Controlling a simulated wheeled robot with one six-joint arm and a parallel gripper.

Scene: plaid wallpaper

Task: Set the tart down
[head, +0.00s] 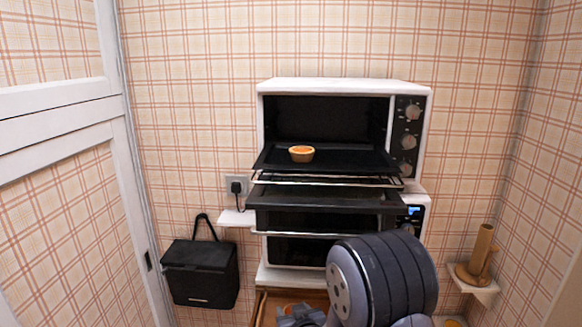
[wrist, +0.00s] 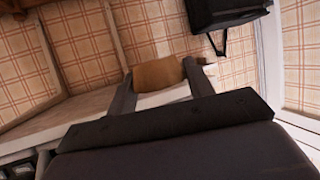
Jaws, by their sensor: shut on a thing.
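My gripper (wrist: 159,68) is shut on a tan-brown tart (wrist: 157,76), whose pastry side shows between the two fingers in the wrist view. In the head view my gripper (head: 300,315) is low at the bottom edge, partly cut off, with a bit of orange beside it that looks like the held tart. Another tart (head: 301,154), with an orange top and pale crust, sits on the dark tray (head: 350,160) in the upper oven (head: 345,87). What lies directly under the held tart is hidden.
The upper oven stands above a second oven (head: 414,240) with a dark open door (head: 325,200). A wooden drawer or box (head: 262,308) is below. A black bag (head: 200,275) hangs at left. A brown pipe-shaped object (head: 482,250) stands on a small right shelf.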

